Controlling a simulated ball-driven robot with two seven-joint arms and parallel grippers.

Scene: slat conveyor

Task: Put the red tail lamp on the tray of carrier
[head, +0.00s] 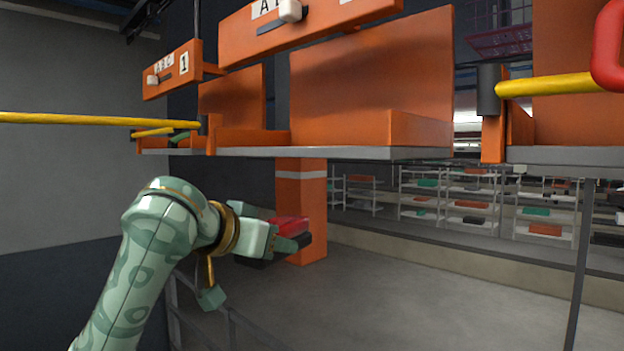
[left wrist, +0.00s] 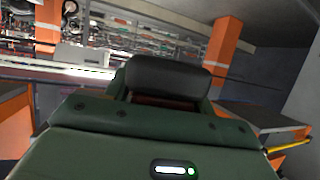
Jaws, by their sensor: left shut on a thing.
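My left gripper (head: 290,238) is shut on the red tail lamp (head: 289,226), whose red top shows between the fingers in the head view. The lamp is held below and in front of the carriers, clear of any tray. In the left wrist view a dark rounded part (left wrist: 166,75) stands above the green gripper body, with a dark reddish strip under it; I cannot tell whether it is the lamp. The middle orange carrier (head: 370,75) has a grey tray (head: 330,153) above the gripper. My right gripper is not in view.
A smaller orange carrier (head: 230,95) is at the left, and another tray (head: 570,156) at the right. Yellow bars (head: 100,120) cross at tray height. An orange post (head: 301,200) stands behind the gripper. Shelves (head: 465,200) line the back. Floor below is clear.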

